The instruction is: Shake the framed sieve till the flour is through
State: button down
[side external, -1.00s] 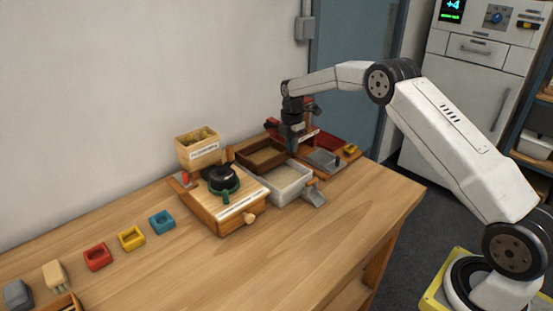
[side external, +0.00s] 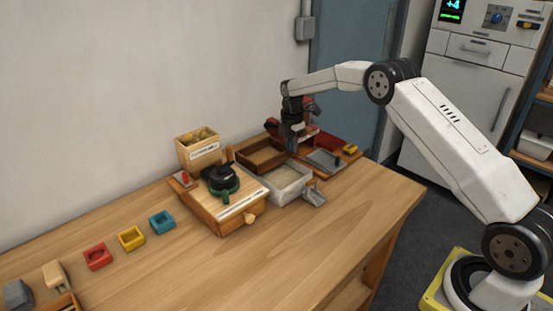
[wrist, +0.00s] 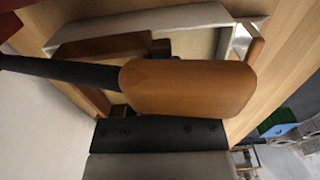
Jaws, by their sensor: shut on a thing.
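A wooden-framed sieve (side external: 249,164) with a pale, flat surface inside shows in the side view, behind the pale tray (side external: 286,196). My gripper (side external: 292,146) points down at the frame's right end, shut on the sieve. In the wrist view, a brown wooden piece (wrist: 188,88) fills the middle, close to the camera. It looks like part of what I hold, and it hides the fingertips. The tray's pale rim (wrist: 150,22) shows beyond it. I cannot tell how much flour is on the mesh.
A wooden box with a dark round pot (side external: 221,178) stands left of the tray. A crate (side external: 200,155) is behind it. A metal scoop (side external: 315,196) lies at the tray's right. Red, yellow and blue blocks (side external: 131,238) line the left. The front of the table is clear.

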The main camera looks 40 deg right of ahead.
jog(key=c, duration=0.5)
grip_release()
jog(key=shift+r, duration=0.15)
jog(key=shift+r, duration=3.6)
grip_shut()
jog(key=shift+s+a, duration=0.1)
